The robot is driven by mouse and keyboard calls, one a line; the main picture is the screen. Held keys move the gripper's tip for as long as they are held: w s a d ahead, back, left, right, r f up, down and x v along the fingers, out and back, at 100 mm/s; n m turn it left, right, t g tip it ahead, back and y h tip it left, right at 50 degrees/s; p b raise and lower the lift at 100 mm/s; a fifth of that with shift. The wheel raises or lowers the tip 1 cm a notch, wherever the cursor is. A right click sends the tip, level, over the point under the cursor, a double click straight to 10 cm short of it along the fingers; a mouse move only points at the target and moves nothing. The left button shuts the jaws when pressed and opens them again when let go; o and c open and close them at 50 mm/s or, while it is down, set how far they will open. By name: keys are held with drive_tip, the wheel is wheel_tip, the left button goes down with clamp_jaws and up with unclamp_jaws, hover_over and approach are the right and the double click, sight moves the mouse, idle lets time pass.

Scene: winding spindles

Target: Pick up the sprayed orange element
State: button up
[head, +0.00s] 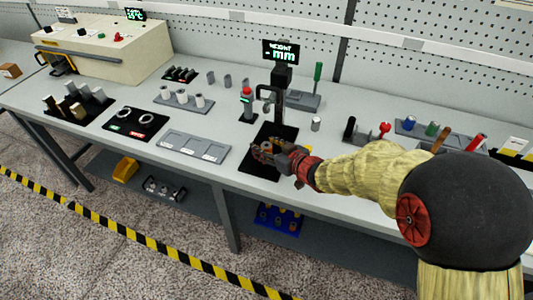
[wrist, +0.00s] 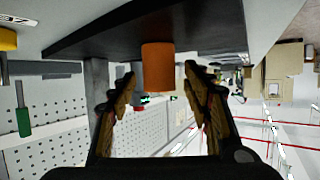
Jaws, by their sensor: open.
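The orange element (wrist: 158,66) is a short upright cylinder on the black base plate (wrist: 110,35) of the measuring stand, seen upside down in the wrist view. My gripper (wrist: 160,82) is open, with one finger on each side of the line to the element. The element appears just ahead of and between the fingertips, and I see no clear contact. In the head view my gripper (head: 264,150) is low over the front of the black plate (head: 258,168) and largely hides the element.
The measuring stand's post and display (head: 281,52) rise behind my gripper. A grey tray (head: 194,147) lies to the left, and a small grey cylinder (head: 316,124) stands to the right. A green-handled tool (head: 318,72) stands behind. The bench's front strip is clear.

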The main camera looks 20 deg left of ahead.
drive_tip(key=c, duration=0.3)
clamp_jaws()
idle(0.5)
